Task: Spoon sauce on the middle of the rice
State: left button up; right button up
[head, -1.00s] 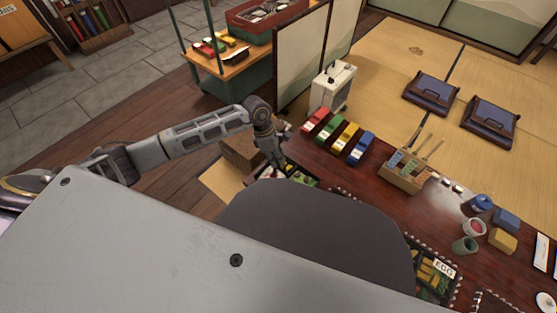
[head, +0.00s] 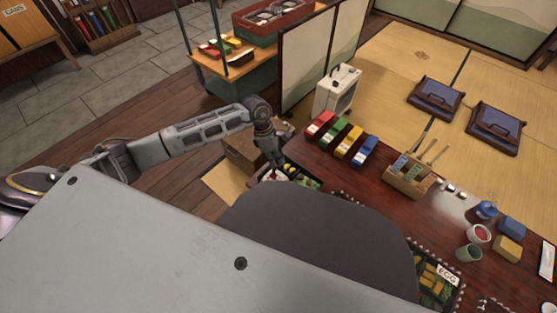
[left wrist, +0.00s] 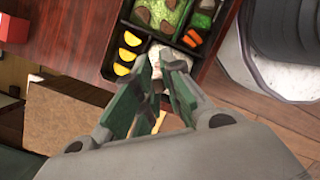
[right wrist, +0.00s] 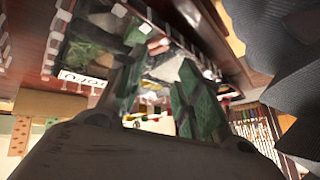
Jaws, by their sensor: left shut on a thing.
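My left gripper (head: 276,160) is at the near left end of the low table, over a bento box (head: 310,183). In the left wrist view its green fingers (left wrist: 162,66) are close together over a white patch that looks like rice (left wrist: 155,55), in a lower compartment of the box. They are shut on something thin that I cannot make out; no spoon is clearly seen. My right gripper (right wrist: 155,85) shows only in the right wrist view, fingers apart, with a labelled box (right wrist: 90,55) beyond. A cup with red contents (head: 478,234) stands at the table's right.
The left box also holds yellow slices (left wrist: 126,54) and orange sticks (left wrist: 192,38). Colored blocks (head: 340,137), a wooden holder (head: 405,180) and a green cup (head: 467,253) stand on the table (head: 340,180). A box labelled EGG (head: 437,283) lies at the near edge.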

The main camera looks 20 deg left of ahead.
pick_arm(q)
jog(key=shift+w+a, duration=0.15)
jog(key=shift+a, duration=0.15)
pick_arm(e)
jog(key=shift+a, duration=0.2)
pick_arm(q)
jog(key=shift+w+a, duration=0.1)
jog(key=shift+a, duration=0.2)
jog(key=shift+w+a, duration=0.25)
jog(key=shift+a, duration=0.4)
pick_arm(e)
jog(key=shift+d+f, duration=0.1)
pick_arm(q)
jog(key=shift+w+d+b, duration=0.1)
jog(key=shift+w+b, duration=0.3)
jog(key=shift+w, duration=0.05)
pick_arm(e)
jog(key=shift+w, duration=0.15)
dwell(0.9)
pick_arm(q)
jog(key=shift+s+d, duration=0.1)
jog(key=shift+d, duration=0.15)
jog(key=shift+s+d, duration=0.3)
jog(key=shift+d, duration=0.45)
jog(key=shift+f, duration=0.1)
jog(key=shift+s+d+p, duration=0.15)
jog(key=shift+d+p, duration=0.15)
jog(key=shift+d, duration=0.15)
dwell(0.3)
